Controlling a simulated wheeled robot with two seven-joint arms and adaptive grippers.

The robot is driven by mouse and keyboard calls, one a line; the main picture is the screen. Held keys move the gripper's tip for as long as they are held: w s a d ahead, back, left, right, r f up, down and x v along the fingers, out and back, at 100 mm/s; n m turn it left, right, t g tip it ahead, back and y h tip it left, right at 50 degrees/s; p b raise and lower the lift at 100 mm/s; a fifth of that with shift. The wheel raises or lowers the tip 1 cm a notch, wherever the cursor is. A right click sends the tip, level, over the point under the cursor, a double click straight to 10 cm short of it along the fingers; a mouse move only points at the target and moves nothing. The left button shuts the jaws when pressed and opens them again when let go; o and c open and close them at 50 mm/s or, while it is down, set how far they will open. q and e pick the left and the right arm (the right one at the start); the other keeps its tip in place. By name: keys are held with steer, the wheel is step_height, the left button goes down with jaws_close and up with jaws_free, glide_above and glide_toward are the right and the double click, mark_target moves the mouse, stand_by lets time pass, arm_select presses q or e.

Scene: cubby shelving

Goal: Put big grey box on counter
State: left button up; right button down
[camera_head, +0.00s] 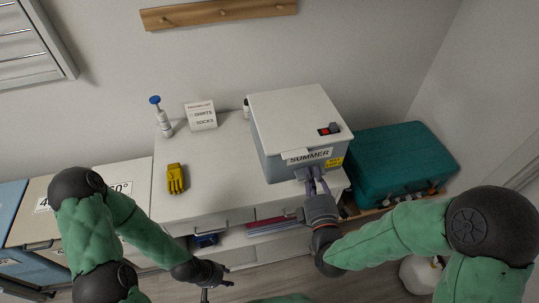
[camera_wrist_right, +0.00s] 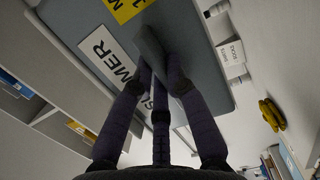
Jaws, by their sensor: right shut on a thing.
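My right gripper (camera_head: 314,182) is shut on the box's front, just below the "SOMMER" label. The right wrist view shows its fingers (camera_wrist_right: 160,85) against the grey face of the box (camera_wrist_right: 75,25), partly covering the label. My left gripper (camera_head: 218,283) is empty, low in front of the counter, with its fingers apart.
Yellow gloves (camera_head: 175,178), a blue-topped bottle (camera_head: 160,115) and a small sign (camera_head: 201,115) stand on the counter's left part. A teal case (camera_head: 400,165) is close to the box's right. The counter's middle is clear. A wooden peg rail (camera_head: 218,12) is on the wall.

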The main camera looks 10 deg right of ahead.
mark_target(294, 177)
steer(key=shift+s+d+r, duration=0.1)
steer(key=shift+s+r, duration=0.05)
steer(key=shift+s, duration=0.4)
steer(key=shift+s+d+r, duration=0.1)
steer(key=shift+s+r, duration=0.05)
steer(key=shift+s, duration=0.35)
steer(key=w+a+f+b, duration=0.1)
steer(key=w, duration=0.1)
steer(key=w+a+f+b, duration=0.1)
steer(key=w+a, duration=0.1)
steer(key=w, duration=0.1)
steer(key=w+a+f+b, duration=0.1)
steer(key=w+f, duration=0.1)
steer(key=shift+w+a+f, duration=0.1)
steer(key=shift+w+a, duration=0.1)
steer(key=shift+w, duration=0.15)
steer(key=w+f, duration=0.1)
steer(key=w+a+f+b, duration=0.1)
steer(key=f, duration=0.1)
steer(key=w+a+f+b, duration=0.1)
steer(key=w+f, duration=0.1)
steer(key=shift+w+a+f+b, duration=0.1)
steer(key=shift+w+f+b, duration=0.05)
steer(key=shift+f+b, duration=0.7)
steer(key=shift+w+a+f+b, duration=0.1)
steer(key=shift+f+b, duration=0.4)
steer(key=shift+f, duration=0.65)
steer(key=shift+r, duration=0.15)
